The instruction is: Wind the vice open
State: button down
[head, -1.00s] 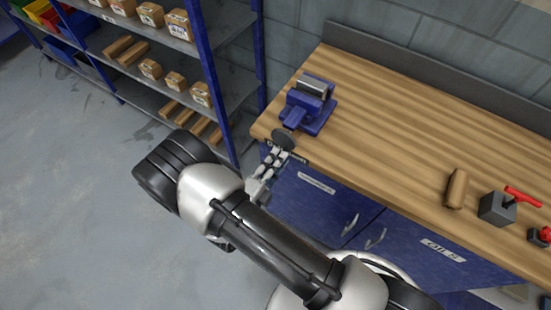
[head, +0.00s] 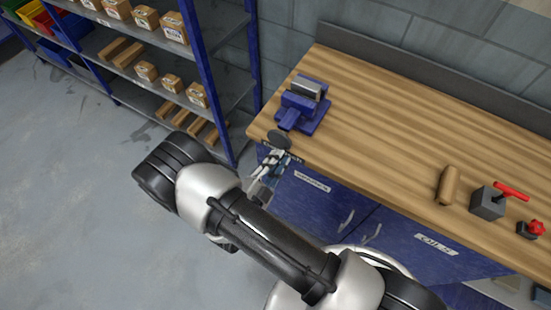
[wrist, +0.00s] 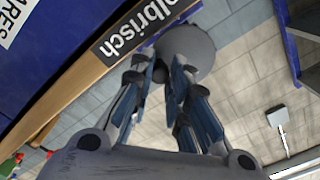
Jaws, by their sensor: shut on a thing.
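The blue vice (head: 308,104) with grey jaws stands on the near left end of the wooden bench. Its dark round handwheel (head: 279,138) sits at the front, by the bench edge. In the wrist view the handwheel (wrist: 195,45) is a grey disc just beyond my fingertips. My gripper (head: 273,156) reaches up to the handwheel from below. In the wrist view its two fingers (wrist: 160,66) are close together on a small dark part at the wheel, apparently its grip, mostly hidden between them. The gap between the vice jaws is hard to judge.
The bench top (head: 375,120) is clear beside the vice. A wooden cylinder (head: 447,185), a grey block with a red lever (head: 488,201) and a red knob (head: 533,229) lie to the right. Blue cabinet doors (head: 325,203) are below; a blue shelf rack (head: 200,60) stands left.

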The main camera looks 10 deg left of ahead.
jog(key=shift+r, duration=0.15)
jog(key=shift+d+r+n+p, duration=0.1)
jog(key=shift+r+n+p, duration=0.15)
jog(key=shift+n, duration=0.65)
jog(key=shift+r+n+p, duration=0.15)
jog(key=shift+n+p, duration=0.15)
jog(key=shift+n, duration=0.6)
jog(key=shift+r+n, duration=0.15)
jog(key=shift+n, duration=0.45)
jog(key=c, duration=1.6)
grip_release()
jog(key=shift+s+d, duration=0.1)
